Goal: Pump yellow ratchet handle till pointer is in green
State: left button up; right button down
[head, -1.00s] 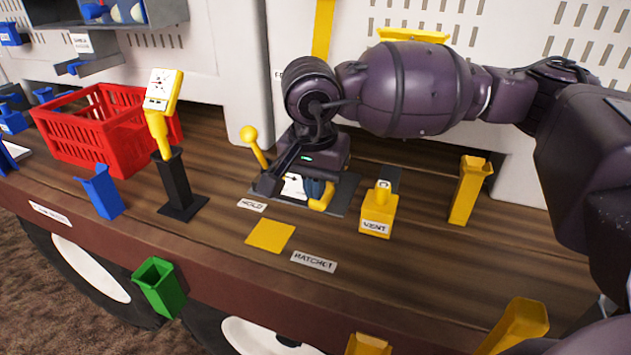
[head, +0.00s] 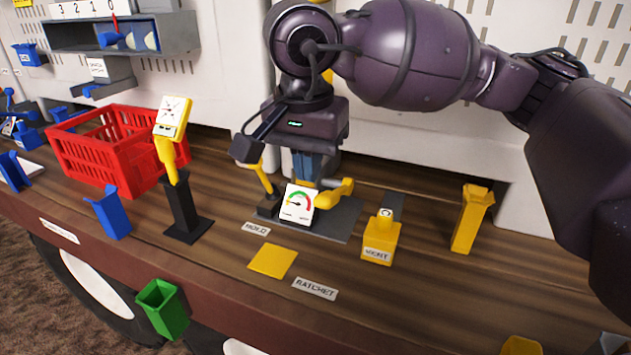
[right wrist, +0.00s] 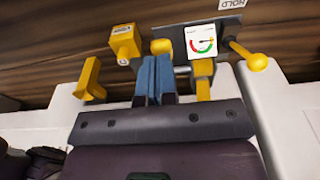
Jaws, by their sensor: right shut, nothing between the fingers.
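The gauge (head: 299,204) is a white card with a green and red arc. Its pointer aims left and appears outside the green; it also shows upside down in the right wrist view (right wrist: 202,42). The yellow ratchet handle (head: 342,188) sticks out to the right behind the gauge; its rounded end (right wrist: 161,46) shows beyond my fingers. My right gripper (head: 310,178) is shut and empty, with blue fingers (right wrist: 155,75) pointing down close to the handle. I cannot tell whether they touch. My left gripper is not in view.
A yellow ball-ended lever (head: 262,178) stands left of the gauge. A yellow vent block (head: 378,245) and a yellow holder (head: 468,220) stand to the right. A black post with a yellow tool (head: 181,205) and a red basket (head: 95,150) are left.

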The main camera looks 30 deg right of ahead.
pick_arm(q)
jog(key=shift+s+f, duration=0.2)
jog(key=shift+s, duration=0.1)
pick_arm(e)
jog(key=shift+s+a+r, duration=0.15)
jog(key=shift+s+r, duration=0.05)
jog(key=shift+r, duration=0.3)
jog(key=shift+s+a+r, duration=0.15)
jog(key=shift+r, duration=0.35)
pick_arm(q)
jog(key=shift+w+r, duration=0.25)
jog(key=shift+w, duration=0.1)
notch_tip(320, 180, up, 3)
jog(key=p, duration=0.2)
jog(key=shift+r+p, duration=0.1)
jog(key=shift+p, duration=0.3)
pick_arm(e)
jog(key=w+d+r, duration=0.5)
jog(key=r, duration=0.1)
jog(key=shift+d+r, duration=0.2)
jog(key=shift+d, duration=0.1)
jog(key=shift+f, duration=0.1)
